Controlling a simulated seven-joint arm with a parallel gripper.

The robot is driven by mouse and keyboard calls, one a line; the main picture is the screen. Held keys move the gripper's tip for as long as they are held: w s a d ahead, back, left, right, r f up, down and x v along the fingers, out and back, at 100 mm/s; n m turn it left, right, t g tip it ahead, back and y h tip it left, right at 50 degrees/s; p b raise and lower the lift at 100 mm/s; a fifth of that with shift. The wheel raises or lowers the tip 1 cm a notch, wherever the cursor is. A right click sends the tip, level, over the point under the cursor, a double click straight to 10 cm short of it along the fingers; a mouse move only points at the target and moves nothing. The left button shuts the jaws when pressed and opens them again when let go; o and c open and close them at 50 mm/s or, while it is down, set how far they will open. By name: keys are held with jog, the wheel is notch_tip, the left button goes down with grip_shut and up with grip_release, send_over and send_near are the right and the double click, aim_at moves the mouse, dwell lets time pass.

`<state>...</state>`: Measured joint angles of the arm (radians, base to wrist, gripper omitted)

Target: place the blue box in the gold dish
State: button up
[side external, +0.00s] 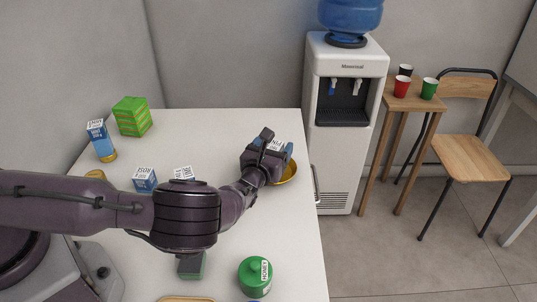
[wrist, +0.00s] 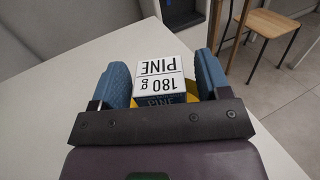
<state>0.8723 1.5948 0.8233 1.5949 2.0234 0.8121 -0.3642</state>
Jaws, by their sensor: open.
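The blue box (wrist: 165,78) has a white top lettered "180 g PINE" and stands between the two blue fingers of my gripper (wrist: 162,62) in the wrist view. My gripper is open, with a gap showing on each side of the box. The gold dish (side external: 287,174) is near the table's right edge, under my gripper. Yellow parts of the dish (wrist: 192,97) show low beside the box in the wrist view. The box appears to be in the dish, but its base is hidden. In the side view my gripper (side external: 276,144) mostly covers the box.
Similar blue-and-white boxes stand at the left (side external: 102,140) and centre (side external: 145,180) of the white table (side external: 225,125). A green striped block (side external: 132,116) is at the back, and a green jar (side external: 254,278) at the front. A water dispenser (side external: 342,130) stands beyond the right edge.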

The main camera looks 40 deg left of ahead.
jog(key=v, duration=1.2)
jog(key=s+a+r+n+g+y, duration=0.2)
jog(key=s+a+r+n+g, duration=0.4)
jog(key=n, duration=0.5)
jog(key=s+a+r+n+g+y, duration=0.2)
jog(key=s+a+r+n+g, duration=0.25)
jog(key=r+n+g, duration=0.45)
jog(key=s+d+r+n+t+h, duration=0.4)
jog(key=s+r+n+h, duration=0.6)
jog(key=s+r, duration=0.3)
jog(key=shift+r+n+h, duration=0.4)
jog(key=shift+r+n, duration=0.15)
jog(key=shift+n, duration=0.25)
